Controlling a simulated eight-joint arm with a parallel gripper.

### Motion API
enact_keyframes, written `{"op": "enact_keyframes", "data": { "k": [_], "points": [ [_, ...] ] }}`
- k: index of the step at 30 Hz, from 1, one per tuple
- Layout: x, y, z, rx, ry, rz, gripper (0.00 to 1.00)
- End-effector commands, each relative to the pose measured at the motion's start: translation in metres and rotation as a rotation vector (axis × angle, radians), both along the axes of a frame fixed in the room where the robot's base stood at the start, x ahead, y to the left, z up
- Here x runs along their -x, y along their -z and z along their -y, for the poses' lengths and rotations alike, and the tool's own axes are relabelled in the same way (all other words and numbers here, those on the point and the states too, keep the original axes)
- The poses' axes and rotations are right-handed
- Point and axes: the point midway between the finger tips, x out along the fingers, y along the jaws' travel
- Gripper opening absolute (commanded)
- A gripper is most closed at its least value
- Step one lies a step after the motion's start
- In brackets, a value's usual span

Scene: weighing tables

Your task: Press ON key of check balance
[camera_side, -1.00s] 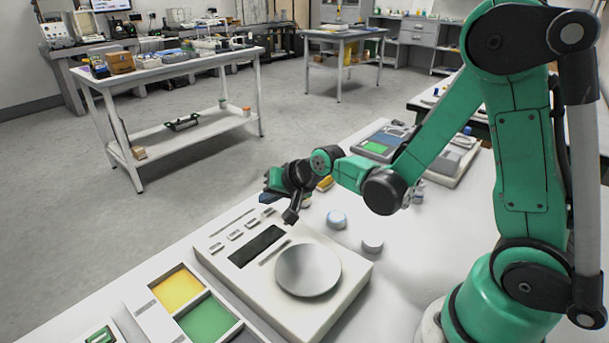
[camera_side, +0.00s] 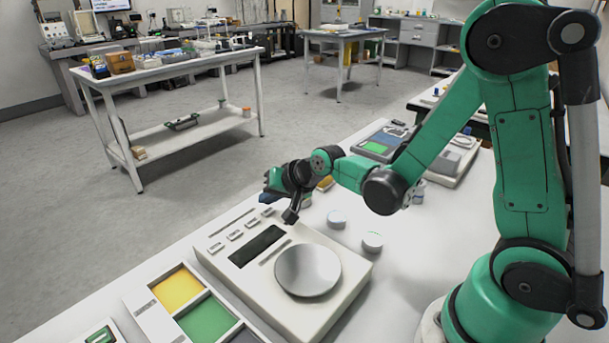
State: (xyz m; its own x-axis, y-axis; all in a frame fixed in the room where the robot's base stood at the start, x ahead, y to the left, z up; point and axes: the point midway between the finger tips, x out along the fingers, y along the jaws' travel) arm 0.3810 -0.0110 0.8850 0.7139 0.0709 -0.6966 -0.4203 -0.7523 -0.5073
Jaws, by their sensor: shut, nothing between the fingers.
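The check balance (camera_side: 325,310) is a white box with a round silver pan (camera_side: 308,270) and a dark display (camera_side: 257,246). A row of several small keys (camera_side: 235,235) runs along its far left edge, beyond the display. Their labels are too small to read, so I cannot tell which is ON. My gripper (camera_side: 289,217) is shut and empty, pointing down near the balance's far corner, by the end of the key row. I cannot tell whether its tip touches the balance.
A tray with yellow and green compartments (camera_side: 152,312) lies left of the balance. Two small round-topped pieces (camera_side: 372,242) stand to its right. Another device with a green panel (camera_side: 375,147) sits further back on the white table (camera_side: 430,245).

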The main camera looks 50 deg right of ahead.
Motion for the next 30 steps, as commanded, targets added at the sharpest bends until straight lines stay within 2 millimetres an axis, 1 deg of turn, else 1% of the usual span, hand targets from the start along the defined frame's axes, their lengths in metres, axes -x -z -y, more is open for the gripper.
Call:
{"op": "enact_keyframes", "data": {
  "k": [20, 30],
  "points": [
    [0.0, 0.0002, 0.0, 0.0, 0.0, 0.0, 0.0],
    [0.0, 0.0086, -0.0001, 0.0, 0.0, 0.0, 0.0]
  ]
}}
